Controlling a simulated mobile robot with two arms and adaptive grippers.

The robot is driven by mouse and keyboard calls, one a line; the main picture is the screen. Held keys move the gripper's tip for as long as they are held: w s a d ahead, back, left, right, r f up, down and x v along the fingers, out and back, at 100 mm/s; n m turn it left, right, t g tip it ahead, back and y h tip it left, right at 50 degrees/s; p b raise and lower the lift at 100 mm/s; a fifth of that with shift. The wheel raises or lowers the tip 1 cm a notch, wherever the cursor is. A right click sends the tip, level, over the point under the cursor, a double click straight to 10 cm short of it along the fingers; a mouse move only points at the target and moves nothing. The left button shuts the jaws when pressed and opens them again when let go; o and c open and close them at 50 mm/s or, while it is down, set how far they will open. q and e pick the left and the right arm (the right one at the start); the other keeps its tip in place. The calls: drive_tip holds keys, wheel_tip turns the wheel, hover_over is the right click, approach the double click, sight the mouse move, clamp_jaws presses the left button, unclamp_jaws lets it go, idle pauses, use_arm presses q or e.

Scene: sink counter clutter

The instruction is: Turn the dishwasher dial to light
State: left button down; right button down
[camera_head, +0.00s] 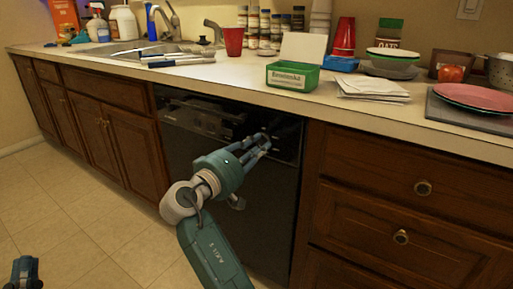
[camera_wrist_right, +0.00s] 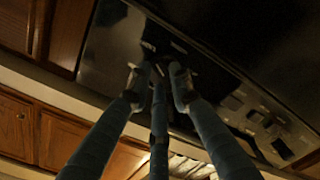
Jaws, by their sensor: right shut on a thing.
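The black dishwasher (camera_head: 265,215) is built in under the counter, between brown cabinets. In the head view my right gripper (camera_head: 263,144) reaches its upper control panel. In the right wrist view the panel of the dishwasher (camera_wrist_right: 108,48) is dark and tilted. There the fingers of my right gripper (camera_wrist_right: 158,78) close in on the dial, which they mostly hide. The dial's marking and setting cannot be read. My left gripper (camera_head: 25,272) is low at the bottom left, away from the dishwasher. It is too small to tell whether it is open.
The counter above holds a green box (camera_head: 292,77), a red cup (camera_head: 233,42), paper napkins (camera_head: 372,88) and stacked plates. A sink (camera_head: 125,50) is at the left. Drawers with round knobs (camera_head: 401,237) stand right of the dishwasher. The tiled floor (camera_head: 85,205) is clear.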

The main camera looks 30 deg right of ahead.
drive_tip(key=shift+f, duration=0.1)
drive_tip(key=c, duration=1.5)
unclamp_jaws()
drive_tip(key=shift+c, duration=0.2)
